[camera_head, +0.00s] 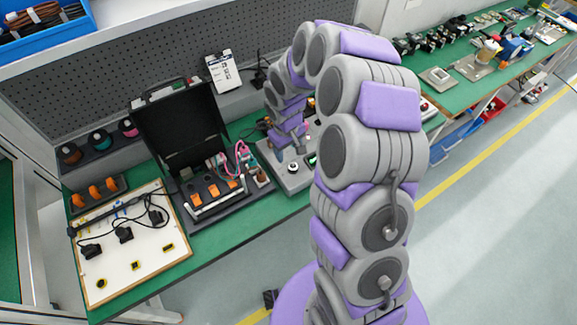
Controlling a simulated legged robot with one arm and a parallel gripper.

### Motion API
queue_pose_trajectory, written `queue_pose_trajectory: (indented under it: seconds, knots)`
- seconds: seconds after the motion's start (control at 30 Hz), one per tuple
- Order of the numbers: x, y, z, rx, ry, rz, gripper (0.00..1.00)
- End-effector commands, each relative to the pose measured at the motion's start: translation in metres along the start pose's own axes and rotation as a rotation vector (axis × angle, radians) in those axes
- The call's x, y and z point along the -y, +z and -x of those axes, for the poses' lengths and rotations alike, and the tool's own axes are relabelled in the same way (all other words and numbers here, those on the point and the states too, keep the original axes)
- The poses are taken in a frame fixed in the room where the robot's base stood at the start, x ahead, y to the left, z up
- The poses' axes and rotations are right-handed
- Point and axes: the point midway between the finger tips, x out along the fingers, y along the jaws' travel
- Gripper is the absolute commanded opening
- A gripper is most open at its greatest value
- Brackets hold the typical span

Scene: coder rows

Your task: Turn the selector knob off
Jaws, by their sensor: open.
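A grey control panel (299,181) lies on the green bench, partly behind my arm. A small round black-and-white control (293,168) sits on it. It may be the selector knob, but it is too small to read its setting. My gripper (285,139) is at the end of my purple and grey arm, above the panel's back left part. It is open. Its fingertips are small and crowded by other parts, so I cannot tell whether they touch anything.
Left of the panel stands an open black case (182,128) with orange-handled parts. A white board (128,240) with cables and black plugs lies at the bench's left end. A grey pegboard (180,45) rises behind.

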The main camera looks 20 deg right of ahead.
Motion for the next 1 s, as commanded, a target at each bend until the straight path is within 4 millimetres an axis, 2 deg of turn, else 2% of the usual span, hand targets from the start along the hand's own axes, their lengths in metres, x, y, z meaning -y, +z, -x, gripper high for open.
queue_pose_trajectory:
  seconds: [0.03,0.2,0.43,0.63,0.93,1.0]
  knots:
    - [-0.003,0.003,-0.013,0.004,-0.004,-0.004,0.60]
    - [-0.003,0.003,-0.046,0.003,-0.005,-0.003,0.60]
    - [0.005,-0.001,-0.081,0.004,0.004,-0.003,0.60]
    - [0.004,-0.001,-0.093,0.002,0.004,-0.003,0.60]
    - [-0.003,0.001,-0.094,-0.002,-0.003,-0.004,0.60]
    - [-0.002,0.001,-0.094,-0.002,-0.002,-0.004,0.53]
